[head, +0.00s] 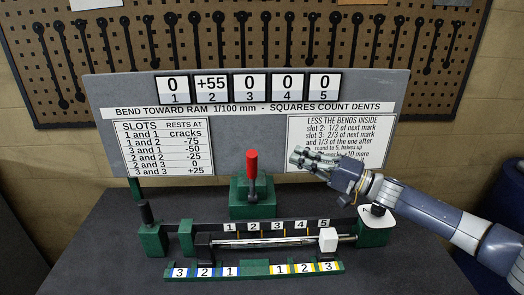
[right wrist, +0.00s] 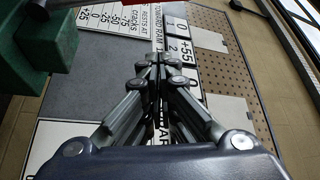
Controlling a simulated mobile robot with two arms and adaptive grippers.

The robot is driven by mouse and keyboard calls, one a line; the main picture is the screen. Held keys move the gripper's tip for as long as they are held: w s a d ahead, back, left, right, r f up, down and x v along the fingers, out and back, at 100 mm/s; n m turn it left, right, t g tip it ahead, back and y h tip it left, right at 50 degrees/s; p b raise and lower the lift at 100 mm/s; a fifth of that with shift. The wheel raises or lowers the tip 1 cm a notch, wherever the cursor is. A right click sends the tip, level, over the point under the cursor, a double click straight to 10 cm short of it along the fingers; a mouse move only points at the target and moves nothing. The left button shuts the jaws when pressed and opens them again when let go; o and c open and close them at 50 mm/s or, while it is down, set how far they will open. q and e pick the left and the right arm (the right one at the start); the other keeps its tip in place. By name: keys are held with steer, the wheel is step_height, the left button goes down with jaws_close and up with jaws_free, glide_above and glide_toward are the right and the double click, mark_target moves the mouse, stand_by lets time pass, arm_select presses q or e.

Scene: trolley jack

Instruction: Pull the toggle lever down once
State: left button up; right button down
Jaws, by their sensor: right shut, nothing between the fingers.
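The toggle lever (head: 252,166) has a red handle and stands upright on a green base block (head: 252,208) in the middle of the table. My right gripper (head: 298,157) is shut and empty, to the right of the red handle and apart from it, at about its height. In the right wrist view the shut fingers (right wrist: 153,65) point up the picture. Part of the red handle (right wrist: 88,5) and green block (right wrist: 30,45) show there at the upper left. My left gripper is not in view.
A grey sign board (head: 240,94) with number cards stands behind the lever. In front, a green fixture holds a metal rod (head: 270,242) with a white block (head: 328,239). A black-knobbed post (head: 146,212) stands at left. The dark table (head: 90,250) is clear at both sides.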

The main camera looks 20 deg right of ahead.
mark_target(252, 177)
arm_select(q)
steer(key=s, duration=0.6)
arm_select(e)
steer(key=p+x, duration=0.3)
steer(key=x, duration=0.7)
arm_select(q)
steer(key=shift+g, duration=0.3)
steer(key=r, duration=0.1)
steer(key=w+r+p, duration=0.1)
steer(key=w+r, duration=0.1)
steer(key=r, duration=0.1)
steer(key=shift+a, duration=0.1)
arm_select(e)
steer(key=s, duration=0.1)
steer(key=s+a+f, duration=0.1)
steer(key=s+a, duration=0.1)
steer(key=shift+s+f, duration=0.15)
steer(key=shift+s, duration=0.15)
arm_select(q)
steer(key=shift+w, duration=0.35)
arm_select(e)
steer(key=shift+s, duration=0.15)
